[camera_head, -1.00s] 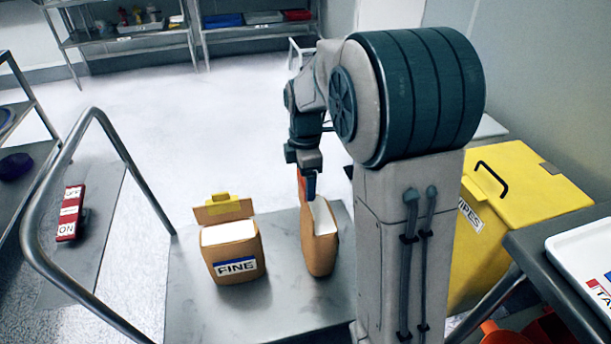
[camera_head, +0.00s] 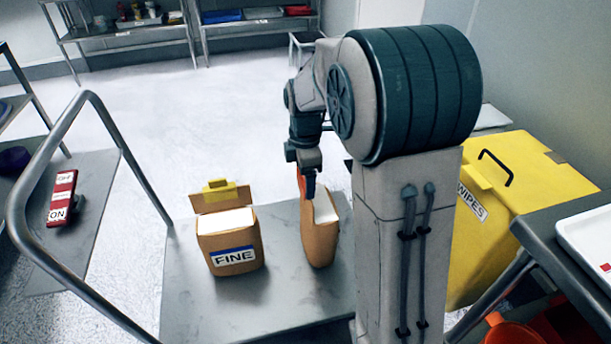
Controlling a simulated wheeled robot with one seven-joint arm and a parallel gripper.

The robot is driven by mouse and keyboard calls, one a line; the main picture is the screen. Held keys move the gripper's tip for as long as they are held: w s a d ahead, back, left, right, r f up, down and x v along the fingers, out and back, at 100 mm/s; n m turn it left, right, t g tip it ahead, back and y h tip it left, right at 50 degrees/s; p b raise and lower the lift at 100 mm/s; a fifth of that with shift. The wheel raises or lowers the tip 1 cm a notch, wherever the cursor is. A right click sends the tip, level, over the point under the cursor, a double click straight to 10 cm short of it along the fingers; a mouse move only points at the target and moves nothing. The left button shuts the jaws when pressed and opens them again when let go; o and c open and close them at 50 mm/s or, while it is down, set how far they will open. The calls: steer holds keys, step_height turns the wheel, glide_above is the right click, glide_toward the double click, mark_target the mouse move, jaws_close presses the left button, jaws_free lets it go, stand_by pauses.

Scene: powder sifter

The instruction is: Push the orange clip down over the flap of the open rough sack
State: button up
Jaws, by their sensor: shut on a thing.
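The rough sack (camera_head: 320,236) stands open on the grey platform, partly hidden by my arm; its white contents show at the top. An orange clip (camera_head: 301,184) shows as a small patch at the sack's upper left edge, beside my fingers. My gripper (camera_head: 310,190) points down at the sack's top and is shut on the clip; the fingers hide most of it. I cannot tell how far the clip sits over the flap. The other sack, marked FINE (camera_head: 232,250), stands upright to the left with a yellow clip (camera_head: 219,190) on its raised flap.
The grey platform (camera_head: 200,310) has bare room in front of the sacks. A metal rail (camera_head: 140,185) bounds it at left. A yellow WIPES bin (camera_head: 515,190) stands at right, by a table with a white tray (camera_head: 590,240). A red ON switch (camera_head: 62,197) is far left.

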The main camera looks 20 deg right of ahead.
steer(key=shift+s+f, duration=0.35)
steer(key=shift+f, duration=0.5)
steer(key=o, duration=0.8)
steer(key=shift+o, duration=1.2)
steer(key=shift+w+f, duration=0.1)
steer(key=shift+f, duration=0.05)
step_height(320, 180, up, 15)
steer(key=p, duration=0.4)
steer(key=s+r+m+t+p, duration=0.2)
steer(key=s+r+m+p, duration=1.5)
steer(key=s+p, duration=0.3)
steer(key=shift+m+t+p, duration=0.3)
steer(key=shift+m+p, duration=0.3)
steer(key=shift+p, duration=0.2)
